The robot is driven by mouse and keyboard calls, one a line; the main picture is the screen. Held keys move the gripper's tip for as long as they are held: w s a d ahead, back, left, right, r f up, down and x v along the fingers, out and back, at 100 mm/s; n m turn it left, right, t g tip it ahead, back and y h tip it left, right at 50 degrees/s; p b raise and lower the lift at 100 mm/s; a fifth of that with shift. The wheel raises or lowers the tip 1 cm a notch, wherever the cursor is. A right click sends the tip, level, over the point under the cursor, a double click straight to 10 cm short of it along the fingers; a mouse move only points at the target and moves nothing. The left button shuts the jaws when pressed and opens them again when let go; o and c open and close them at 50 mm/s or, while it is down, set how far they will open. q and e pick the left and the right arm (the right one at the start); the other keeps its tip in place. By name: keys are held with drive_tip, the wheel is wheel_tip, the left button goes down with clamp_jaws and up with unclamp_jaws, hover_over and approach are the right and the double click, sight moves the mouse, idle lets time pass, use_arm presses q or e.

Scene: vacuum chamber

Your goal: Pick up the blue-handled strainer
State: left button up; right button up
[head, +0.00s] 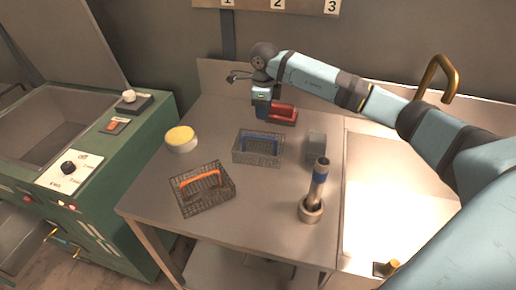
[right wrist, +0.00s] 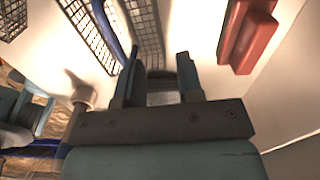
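The blue-handled strainer (head: 258,157) is a wire mesh basket with a blue bar handle (head: 262,137), standing near the middle of the grey table. In the right wrist view its blue handle (right wrist: 108,30) and mesh show at the upper left, beside the fingers and not between them. My right gripper (head: 262,115) is behind the strainer in the head view, at the table's back, pointing down. In the right wrist view its two fingers (right wrist: 160,60) are apart, with no strainer between them. My left gripper is in neither view.
A red object (head: 284,115) is close beside my right gripper. An orange-handled basket (head: 203,190), a yellow-topped round container (head: 181,138), a small grey box (head: 316,146) and a cup holding a blue-banded cylinder (head: 312,208) surround the strainer. A green machine (head: 110,170) stands left.

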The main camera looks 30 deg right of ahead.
sight(263, 132)
drive_tip(key=shift+a+f+p, duration=0.2)
drive_tip(key=shift+f+p, duration=0.15)
drive_tip(key=shift+f, duration=4.15)
clamp_jaws()
